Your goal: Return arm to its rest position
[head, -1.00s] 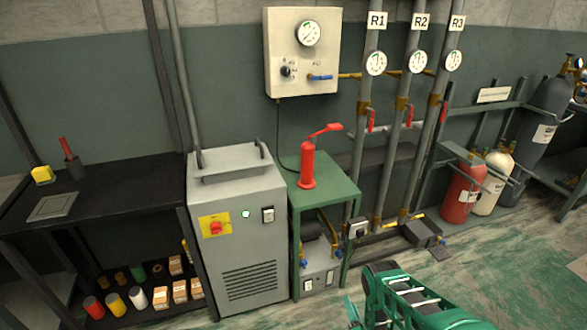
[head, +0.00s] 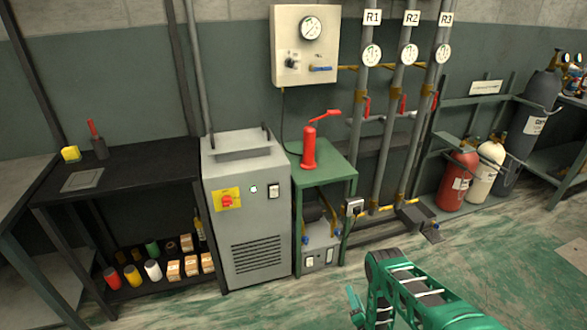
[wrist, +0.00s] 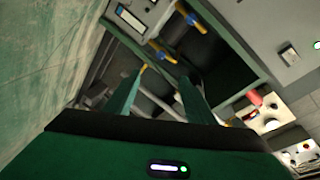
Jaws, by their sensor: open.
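My arm (head: 410,288), green with pale bands, is folded low at the lower right of the head view, over open floor. In the wrist view, the two green fingers of my gripper (wrist: 160,88) stand apart with nothing between them. In the head view, only a small green part near the bottom edge may belong to the gripper. The arm appears clear of the green stand (head: 325,170) and the pipes.
A grey cabinet (head: 245,215) and a dark shelf bench (head: 125,165) stand left. A red hand pump (head: 309,150) sits on the green stand. Pipes R1 to R3 (head: 400,125) run up the wall. Gas cylinders (head: 460,180) stand right. Green-stained floor (head: 490,265) is clear.

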